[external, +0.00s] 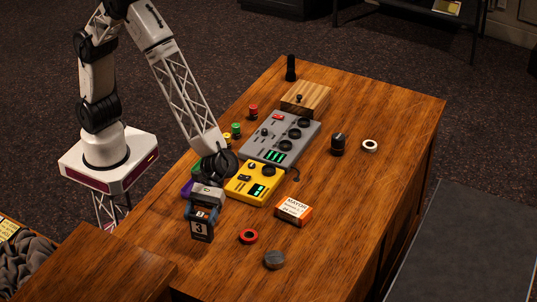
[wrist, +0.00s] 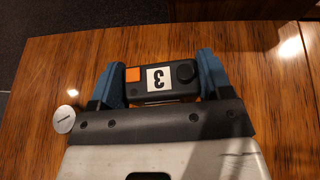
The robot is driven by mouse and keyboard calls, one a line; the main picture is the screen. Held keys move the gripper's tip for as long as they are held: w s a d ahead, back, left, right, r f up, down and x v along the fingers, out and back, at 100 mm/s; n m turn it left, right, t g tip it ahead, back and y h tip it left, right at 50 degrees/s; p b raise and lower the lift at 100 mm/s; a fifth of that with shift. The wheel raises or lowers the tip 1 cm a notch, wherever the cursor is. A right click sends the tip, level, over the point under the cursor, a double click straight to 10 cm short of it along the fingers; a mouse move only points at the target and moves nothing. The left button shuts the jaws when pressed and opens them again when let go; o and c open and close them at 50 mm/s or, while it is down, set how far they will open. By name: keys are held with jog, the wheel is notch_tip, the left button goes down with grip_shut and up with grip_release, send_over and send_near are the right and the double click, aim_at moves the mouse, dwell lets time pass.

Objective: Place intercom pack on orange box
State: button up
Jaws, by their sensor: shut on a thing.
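The intercom pack (external: 201,232) is a dark box with a white label reading 3. It is between the blue fingers of my gripper (external: 204,212), near the desk's left front part. In the wrist view my gripper (wrist: 160,76) is shut on the pack (wrist: 135,88), a finger at each end, with its orange patch, label and black knob showing. Its height over the desk is hard to tell. The orange box (external: 293,209), orange and white with printed lettering, lies on the desk to the right of the pack. I cannot make it out in the wrist view.
A yellow device (external: 250,184) and a grey mixer (external: 280,138) stand behind and right of the pack. A red ring (external: 248,237) and a grey round piece (external: 273,259) lie in front of the orange box. The desk's right front is clear.

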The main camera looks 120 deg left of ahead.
jog(key=w+a+r+n+t+y, duration=0.1)
jog(key=a+r+n+t+y, duration=0.1)
jog(key=a, duration=1.2)
jog(key=w+a+r+n+t+y, duration=0.1)
jog(key=a+n+t, duration=0.4)
jog(key=a, duration=0.9)
jog(key=shift+w+a+r+t+y, duration=0.25)
jog(key=shift+r+t+y, duration=0.15)
jog(key=shift+r, duration=0.25)
jog(key=w+d+f, duration=0.1)
jog(key=w, duration=1.5)
jog(key=shift+d+f, duration=0.25)
jog(key=shift+d, duration=0.1)
jog(key=shift+f, duration=1.75)
jog(key=shift+f, duration=0.15)
